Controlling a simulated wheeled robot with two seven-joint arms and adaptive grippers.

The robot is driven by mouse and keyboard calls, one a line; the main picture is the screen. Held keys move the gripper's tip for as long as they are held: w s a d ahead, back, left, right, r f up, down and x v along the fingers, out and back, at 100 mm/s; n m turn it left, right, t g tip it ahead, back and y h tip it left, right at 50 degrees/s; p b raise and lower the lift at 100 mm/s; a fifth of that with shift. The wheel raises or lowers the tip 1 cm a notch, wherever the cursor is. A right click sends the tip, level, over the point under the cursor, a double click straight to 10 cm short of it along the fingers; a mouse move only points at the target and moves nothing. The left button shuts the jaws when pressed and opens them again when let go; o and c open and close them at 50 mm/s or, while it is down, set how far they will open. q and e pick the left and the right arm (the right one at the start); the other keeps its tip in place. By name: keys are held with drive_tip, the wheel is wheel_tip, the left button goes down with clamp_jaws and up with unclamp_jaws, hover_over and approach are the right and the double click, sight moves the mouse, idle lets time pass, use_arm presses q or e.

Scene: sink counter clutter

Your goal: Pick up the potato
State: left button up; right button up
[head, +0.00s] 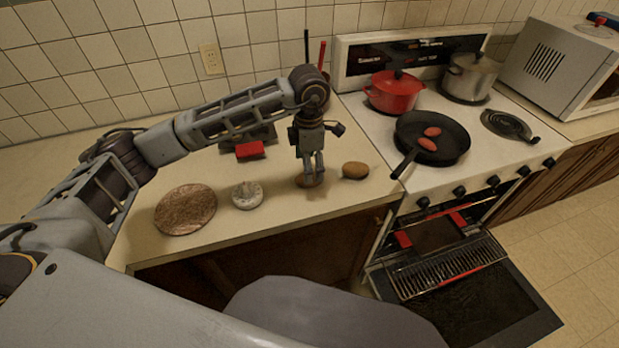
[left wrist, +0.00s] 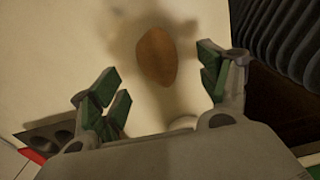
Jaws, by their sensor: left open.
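In the left wrist view one brown potato (left wrist: 157,56) lies on the pale counter, framed by the spread green-padded fingers of my left gripper (left wrist: 165,92). The fingers are open, and I see no contact with the potato. My right gripper is in neither view.
A brown round plate or board (head: 186,210) and a pale round object (head: 247,195) are left of the gripper. A red block (head: 250,150) sits behind. The stove (head: 470,170) at right holds a frying pan (head: 455,140) and pots; its oven door (head: 480,300) hangs open.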

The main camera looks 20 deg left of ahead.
sight(299, 181)
use_arm(q)
drive_tip(key=shift+f, duration=0.55)
drive_tip(key=shift+f+p, duration=0.3)
drive_tip(key=shift+f, duration=0.05)
wheel_tip(299, 181, down, 2)
drive_tip(key=shift+w, duration=0.15)
drive_tip(key=shift+f, duration=0.75)
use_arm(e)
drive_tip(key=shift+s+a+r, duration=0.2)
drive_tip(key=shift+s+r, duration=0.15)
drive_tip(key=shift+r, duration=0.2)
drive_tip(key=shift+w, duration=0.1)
